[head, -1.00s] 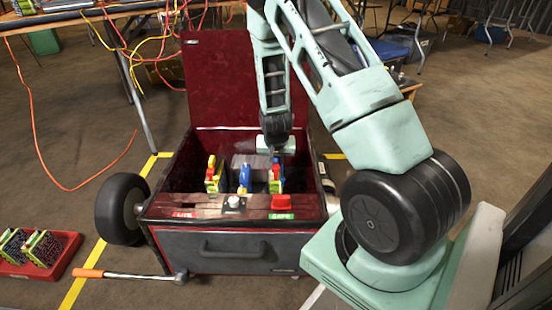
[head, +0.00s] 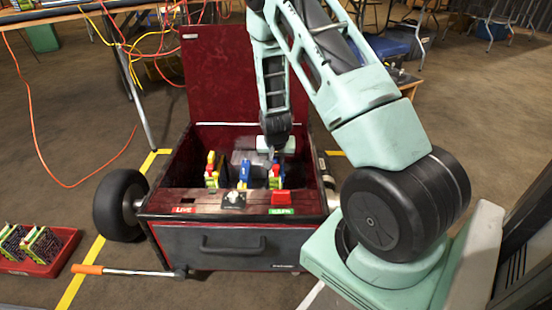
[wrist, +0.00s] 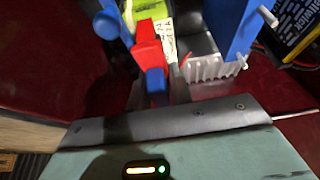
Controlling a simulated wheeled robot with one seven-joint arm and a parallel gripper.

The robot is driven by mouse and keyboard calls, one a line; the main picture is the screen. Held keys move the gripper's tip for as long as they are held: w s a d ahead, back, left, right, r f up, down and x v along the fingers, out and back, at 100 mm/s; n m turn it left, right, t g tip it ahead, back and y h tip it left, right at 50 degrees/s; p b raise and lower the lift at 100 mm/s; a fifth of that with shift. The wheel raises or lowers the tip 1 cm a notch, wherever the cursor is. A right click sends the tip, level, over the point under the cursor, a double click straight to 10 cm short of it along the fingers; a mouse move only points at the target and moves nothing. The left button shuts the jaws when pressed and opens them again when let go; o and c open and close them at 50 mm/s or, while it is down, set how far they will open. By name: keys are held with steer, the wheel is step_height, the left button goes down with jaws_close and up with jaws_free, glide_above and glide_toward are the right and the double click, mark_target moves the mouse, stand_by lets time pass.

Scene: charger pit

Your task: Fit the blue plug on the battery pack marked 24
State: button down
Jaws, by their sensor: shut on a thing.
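My gripper (head: 275,152) reaches down into the open red box, over the right-hand battery pack (head: 274,182). It is shut on the blue plug (head: 281,166), low beside that pack's red plug (head: 275,170). In the wrist view, a yellow-green label marked 24 (wrist: 167,42) shows next to a red plug (wrist: 147,50). Large blue parts stand at its right (wrist: 229,30) and upper left. Whether the held plug touches the pack's contacts is hidden. Another blue plug (head: 244,171) stands in the middle of the box.
The box front (head: 180,203) carries LIVE and SAFE labels, a grey knob (head: 233,199) and a red switch (head: 282,197). Another pack (head: 211,178) stands at the left inside. The raised lid (head: 225,85) closes off the back. A red tray (head: 50,262) and an orange-handled bar (head: 88,269) lie on the floor.

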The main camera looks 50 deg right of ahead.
steer(key=c, duration=1.2)
jaws_free()
steer(key=p+v, duration=0.9)
steer(key=v, duration=0.8)
steer(key=shift+r, duration=0.2)
